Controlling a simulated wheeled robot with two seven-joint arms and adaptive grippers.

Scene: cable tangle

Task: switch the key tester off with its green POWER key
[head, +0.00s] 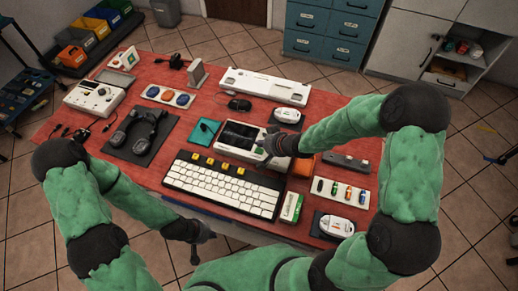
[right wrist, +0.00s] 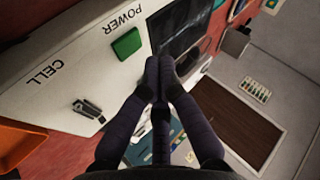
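The key tester (head: 226,148) is a white box with a dark screen (head: 240,134), on the red table. In the right wrist view its panel (right wrist: 60,50) fills the upper left, with a raised green POWER key (right wrist: 127,43) and a metal clip (right wrist: 88,110) by the word CELL. My right gripper (right wrist: 159,66) has its fingertips together with nothing between them; they show just beside the green key, not over it. In the head view the right gripper (head: 268,143) is over the tester's right end. My left gripper (head: 194,246) hangs low at the table's front edge; its fingers are unclear.
A white keyboard (head: 225,186) with yellow-topped keys lies in front of the tester. A green-and-white box (head: 291,207), a tray of coloured cells (head: 341,192) and an orange bin (head: 303,165) are close on the right. A headset (head: 140,130) lies on the left.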

